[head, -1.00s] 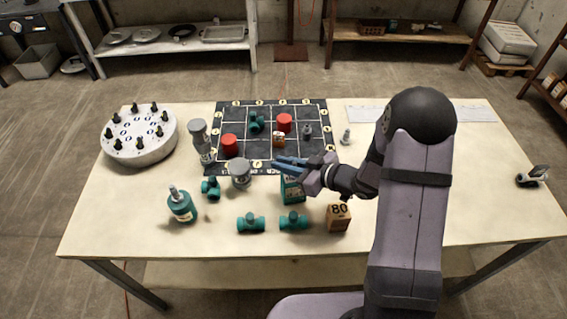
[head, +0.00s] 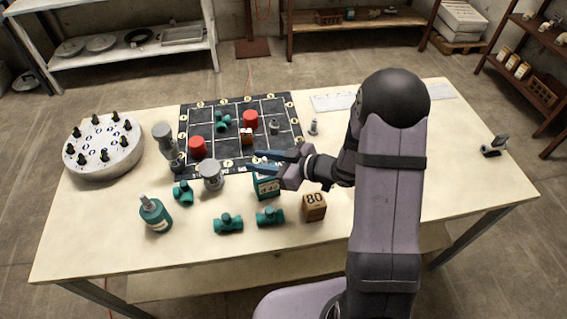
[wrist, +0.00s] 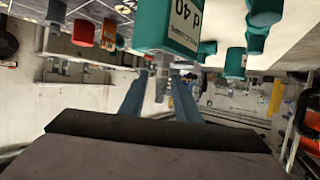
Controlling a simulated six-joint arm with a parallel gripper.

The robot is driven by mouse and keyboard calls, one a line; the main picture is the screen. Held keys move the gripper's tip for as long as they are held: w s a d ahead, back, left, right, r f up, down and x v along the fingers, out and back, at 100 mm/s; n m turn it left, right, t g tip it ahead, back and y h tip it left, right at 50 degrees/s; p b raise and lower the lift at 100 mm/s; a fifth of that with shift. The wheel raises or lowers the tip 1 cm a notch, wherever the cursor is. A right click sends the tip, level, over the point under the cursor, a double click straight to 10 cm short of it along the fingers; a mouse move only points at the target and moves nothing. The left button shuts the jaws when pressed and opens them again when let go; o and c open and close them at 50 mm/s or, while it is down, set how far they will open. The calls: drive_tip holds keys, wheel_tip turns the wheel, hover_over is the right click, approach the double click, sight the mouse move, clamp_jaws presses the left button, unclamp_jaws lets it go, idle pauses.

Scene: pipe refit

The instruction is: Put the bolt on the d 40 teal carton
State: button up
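The teal carton (head: 266,187) stands on the table below my gripper (head: 258,158). In the wrist view, which is upside down, its label reads "d 40" on the carton (wrist: 170,22). A grey bolt (wrist: 161,84) shows there between the two blue fingers, its wider end against the carton's top; it looks to be standing on it. Gaps show beside the bolt, so my gripper looks open around it. In the head view the fingers are apart and hide most of the carton's top, and I cannot make out this bolt.
A wooden "80" block (head: 314,206) stands right of the carton. Teal pipe tees (head: 270,216) lie in front, and a grey cylinder (head: 212,177) is left. A teal bottle (head: 155,216) stands front left. Behind is a dark grid mat (head: 185,117) with red cylinders (head: 250,118).

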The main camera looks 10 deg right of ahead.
drive_tip(key=v, duration=1)
drive_tip(key=w+d+f+m+h, duration=0.1)
drive_tip(key=d+f+m+h, duration=0.2)
drive_tip(key=d+m+h, duration=0.55)
drive_tip(key=s+a+m+g+h, duration=0.1)
drive_tip(key=s+g, duration=0.3)
drive_tip(key=s, duration=0.5)
drive_tip(key=s+a+m+g+h, duration=0.1)
drive_tip(key=s+a+g, duration=0.2)
drive_tip(key=s, duration=0.6)
drive_tip(key=shift+s+a+f+g+b, duration=0.2)
drive_tip(key=shift+a+g+b, duration=0.15)
drive_tip(key=shift+g, duration=0.25)
